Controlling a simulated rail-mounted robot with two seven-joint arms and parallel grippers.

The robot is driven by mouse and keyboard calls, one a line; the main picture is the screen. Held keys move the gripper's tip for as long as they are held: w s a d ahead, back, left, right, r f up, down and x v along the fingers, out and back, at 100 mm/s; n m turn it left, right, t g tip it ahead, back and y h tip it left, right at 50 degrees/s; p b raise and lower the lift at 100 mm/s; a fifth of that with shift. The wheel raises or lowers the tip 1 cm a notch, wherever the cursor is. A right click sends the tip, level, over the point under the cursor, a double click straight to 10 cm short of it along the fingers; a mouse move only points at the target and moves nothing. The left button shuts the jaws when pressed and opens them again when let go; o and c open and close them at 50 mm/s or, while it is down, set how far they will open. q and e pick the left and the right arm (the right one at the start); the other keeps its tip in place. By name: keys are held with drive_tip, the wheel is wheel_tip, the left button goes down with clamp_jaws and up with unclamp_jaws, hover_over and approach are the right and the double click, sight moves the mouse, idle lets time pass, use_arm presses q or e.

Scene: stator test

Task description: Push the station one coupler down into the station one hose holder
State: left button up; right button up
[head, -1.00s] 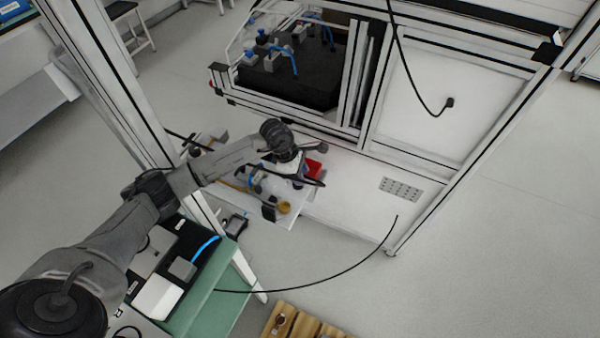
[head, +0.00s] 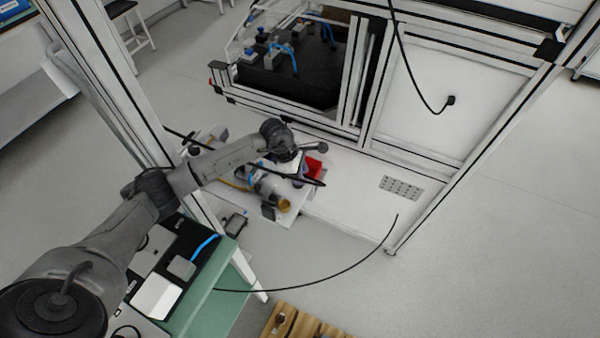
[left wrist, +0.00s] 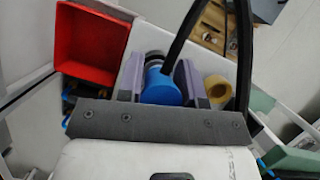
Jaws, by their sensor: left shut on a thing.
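In the left wrist view, the blue coupler (left wrist: 162,87) sits between the two purple-grey fingers of my left gripper (left wrist: 160,78), which are shut on it. A black hose runs up and away from beside the coupler. A dark, shiny ring-shaped part (left wrist: 155,58) shows just beyond the coupler; whether it is the hose holder, and whether the coupler is seated, I cannot tell. In the head view my left arm reaches over the small white shelf, and its wrist (head: 280,140) hides most of the grip. My right gripper is not in view.
A red bin (left wrist: 90,45) stands beside the grip, also visible in the head view (head: 313,168). A yellow-tan ring (left wrist: 217,90) lies on the other side. The frame upright (head: 130,90) stands close to my left arm. Open floor lies at the right.

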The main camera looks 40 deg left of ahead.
use_arm(q)
drive_tip(key=shift+f, duration=0.2)
drive_tip(key=o, duration=1)
drive_tip(key=shift+r, duration=0.1)
drive_tip(key=shift+p+v, duration=0.75)
drive_tip(key=shift+v, duration=2.95)
drive_tip(key=shift+w, duration=0.1)
